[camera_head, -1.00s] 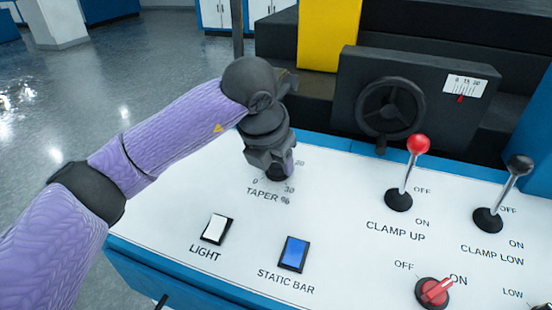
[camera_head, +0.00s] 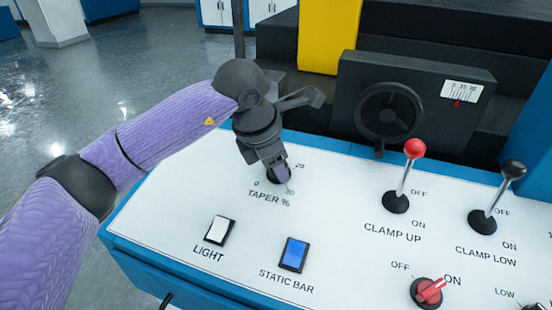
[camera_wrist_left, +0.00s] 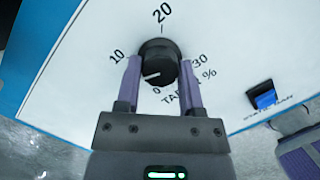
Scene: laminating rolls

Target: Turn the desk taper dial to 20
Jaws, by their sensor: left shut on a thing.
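The taper dial is a round black knob (camera_wrist_left: 158,62) on the white panel, with 0, 10, 20 and 30 printed around it. In the left wrist view, its white mark sits on the lower left side of the knob, nearest the 0. In the head view, the dial (camera_head: 272,179) is partly hidden by my gripper. My left gripper (camera_wrist_left: 161,72) is shut on the knob, with one purple finger on each side. It also shows in the head view (camera_head: 277,173), reaching down onto the dial.
The light switch (camera_head: 218,230) and blue static bar button (camera_head: 294,254) lie in front of the dial. The red-tipped clamp lever (camera_head: 415,149), black-tipped lever (camera_head: 514,169) and red rotary switch (camera_head: 428,291) stand to the right. A handwheel (camera_head: 388,112) is behind the panel.

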